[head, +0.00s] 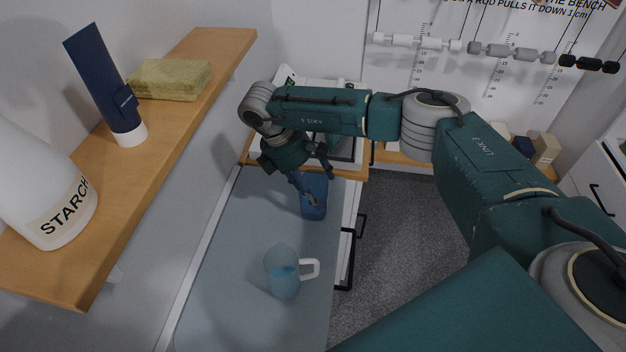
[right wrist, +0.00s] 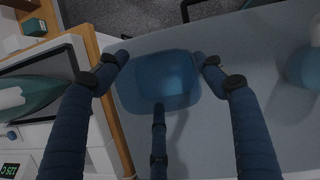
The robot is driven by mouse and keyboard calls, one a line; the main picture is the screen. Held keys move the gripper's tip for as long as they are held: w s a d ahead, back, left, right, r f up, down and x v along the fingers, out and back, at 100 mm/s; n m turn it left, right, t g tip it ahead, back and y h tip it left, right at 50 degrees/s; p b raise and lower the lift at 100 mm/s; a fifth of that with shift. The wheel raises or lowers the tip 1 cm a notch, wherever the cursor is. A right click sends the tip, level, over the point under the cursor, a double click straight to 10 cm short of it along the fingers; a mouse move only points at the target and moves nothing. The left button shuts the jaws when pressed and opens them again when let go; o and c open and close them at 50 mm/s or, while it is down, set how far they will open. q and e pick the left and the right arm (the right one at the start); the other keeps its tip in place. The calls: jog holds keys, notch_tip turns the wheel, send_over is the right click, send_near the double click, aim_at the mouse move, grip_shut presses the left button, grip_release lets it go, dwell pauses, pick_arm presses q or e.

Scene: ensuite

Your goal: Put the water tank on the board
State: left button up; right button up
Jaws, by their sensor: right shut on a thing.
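The water tank (head: 314,197) is a translucent blue, rounded box. In the head view it is at the far right part of the grey-blue board (head: 225,265), close to the board's far edge. My right gripper (head: 308,188) is shut on it from above. In the right wrist view the tank (right wrist: 158,82) sits between my spread fingers (right wrist: 165,65), with the board's surface (right wrist: 275,35) around it. I cannot tell whether its underside touches the board. My left gripper is not in view.
A clear jug (head: 283,273) with blue water and a white handle stands on the board, nearer me. A wooden shelf (head: 150,165) at left holds a starch bottle (head: 40,190), a blue tube (head: 103,80) and a sponge (head: 170,79). Drawer handles (head: 345,262) stick out right of the board.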

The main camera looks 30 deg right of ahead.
jog(key=o, duration=1.9)
jog(key=shift+o, duration=0.2)
jog(key=shift+a+b, duration=0.1)
jog(key=shift+b, duration=0.4)
jog(key=w+a+b, duration=0.1)
jog(key=a+b, duration=0.1)
jog(key=a, duration=0.1)
jog(key=w+a+b, duration=0.1)
jog(key=a+b, duration=0.1)
jog(key=a, duration=0.1)
jog(key=w+a+b, duration=0.2)
jog(key=a, duration=0.2)
jog(key=shift+a+r, duration=0.1)
jog(key=shift+r, duration=0.2)
jog(key=shift+w+a+r+b, duration=0.2)
jog(key=shift+w+a+b, duration=0.1)
jog(key=shift+a+b, duration=0.25)
